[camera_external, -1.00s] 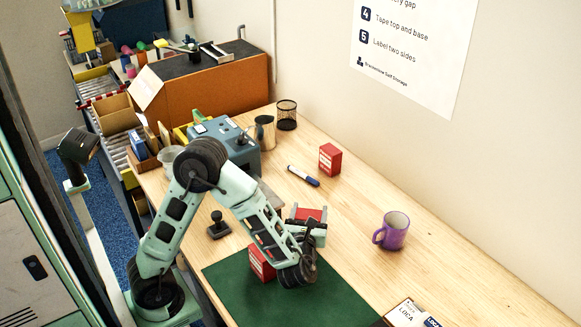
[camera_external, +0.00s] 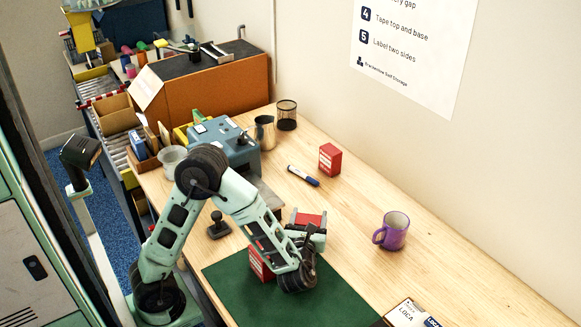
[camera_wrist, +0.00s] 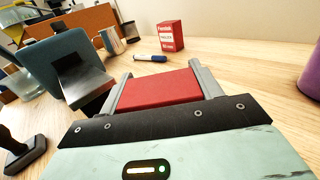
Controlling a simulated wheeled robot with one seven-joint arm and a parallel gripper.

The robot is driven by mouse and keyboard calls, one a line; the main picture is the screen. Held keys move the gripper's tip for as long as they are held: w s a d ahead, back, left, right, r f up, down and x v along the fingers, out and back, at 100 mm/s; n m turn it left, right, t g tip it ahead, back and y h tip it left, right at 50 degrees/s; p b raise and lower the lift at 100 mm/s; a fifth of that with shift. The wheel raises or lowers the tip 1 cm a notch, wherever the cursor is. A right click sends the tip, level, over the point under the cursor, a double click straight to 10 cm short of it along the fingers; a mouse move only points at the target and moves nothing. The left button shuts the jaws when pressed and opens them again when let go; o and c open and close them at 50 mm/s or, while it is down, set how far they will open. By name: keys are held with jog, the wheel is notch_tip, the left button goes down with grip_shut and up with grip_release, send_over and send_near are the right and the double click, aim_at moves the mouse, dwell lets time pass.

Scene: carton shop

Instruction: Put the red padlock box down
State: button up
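The red padlock box (camera_wrist: 155,90) sits between the two grey fingers of my gripper (camera_wrist: 161,70) in the wrist view, with a finger against each side. In the external view the held box (camera_external: 309,219) shows its red top beyond the wrist, over the bare wood past the green mat. My gripper (camera_external: 306,227) is shut on it. The box's lower part is hidden, so I cannot tell whether it touches the table.
Another red box (camera_external: 330,158) stands near the wall, beside a blue marker (camera_external: 303,176). A third red box (camera_external: 262,264) stands on the green mat (camera_external: 235,290), partly behind my arm. A purple mug (camera_external: 393,232) stands to the right. Bare wood lies between.

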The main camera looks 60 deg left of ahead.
jog(key=o, duration=0.4)
jog(key=shift+c, duration=0.2)
jog(key=shift+r, duration=0.1)
jog(key=shift+r+p, duration=0.55)
jog(key=shift+p, duration=0.6)
jog(key=b+v, duration=0.1)
jog(key=v, duration=0.6)
jog(key=shift+s+d+f+b, duration=0.15)
jog(key=shift+s+d+b, duration=0.1)
jog(key=shift+b, duration=0.05)
